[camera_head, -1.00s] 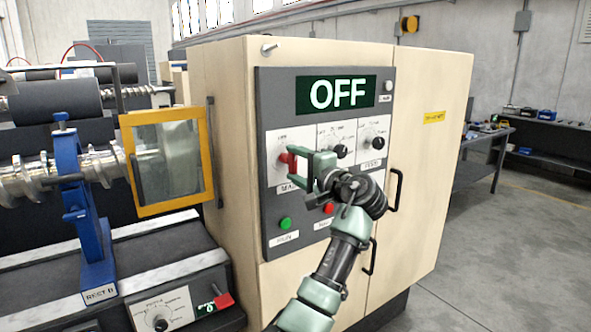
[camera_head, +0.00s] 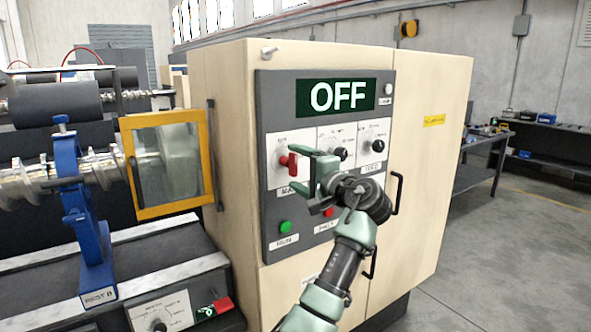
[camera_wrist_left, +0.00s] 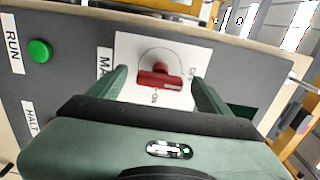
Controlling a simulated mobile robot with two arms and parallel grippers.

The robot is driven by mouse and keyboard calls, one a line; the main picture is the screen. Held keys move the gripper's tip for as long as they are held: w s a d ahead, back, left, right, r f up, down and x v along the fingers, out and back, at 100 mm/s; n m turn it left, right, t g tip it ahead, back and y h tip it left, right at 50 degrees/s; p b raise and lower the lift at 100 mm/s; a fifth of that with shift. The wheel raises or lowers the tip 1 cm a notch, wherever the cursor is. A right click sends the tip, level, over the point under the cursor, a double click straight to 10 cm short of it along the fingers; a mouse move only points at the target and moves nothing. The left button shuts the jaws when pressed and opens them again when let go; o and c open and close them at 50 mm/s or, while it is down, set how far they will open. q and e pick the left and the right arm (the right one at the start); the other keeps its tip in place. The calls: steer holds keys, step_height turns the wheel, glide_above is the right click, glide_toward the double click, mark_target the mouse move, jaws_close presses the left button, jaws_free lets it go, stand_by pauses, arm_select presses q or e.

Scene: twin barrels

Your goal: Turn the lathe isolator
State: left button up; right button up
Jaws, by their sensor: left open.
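The lathe isolator is a red handle (camera_head: 291,163) on a white plate at the left of the cabinet's control panel (camera_head: 262,215). The display (camera_head: 335,95) above it reads OFF. My left gripper (camera_head: 297,171) is open in front of the panel, just right of the handle in the head view. In the left wrist view the red handle (camera_wrist_left: 160,80) lies across the gap between the open fingers of that gripper (camera_wrist_left: 162,85), beyond their tips as far as I can tell. The gripper does not visibly touch it. My right gripper is not seen.
A green button (camera_head: 285,227) and a partly hidden red button sit below. Two black knobs (camera_head: 340,154) (camera_head: 378,146) are to the right. Door handles (camera_head: 397,193) stick out near my arm. A yellow-framed guard (camera_head: 165,160) stands left of the cabinet.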

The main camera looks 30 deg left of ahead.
arm_select(q)
steer(key=b+v, duration=0.1)
steer(key=v, duration=0.6)
steer(key=shift+b, duration=0.35)
steer(key=shift+f, duration=0.1)
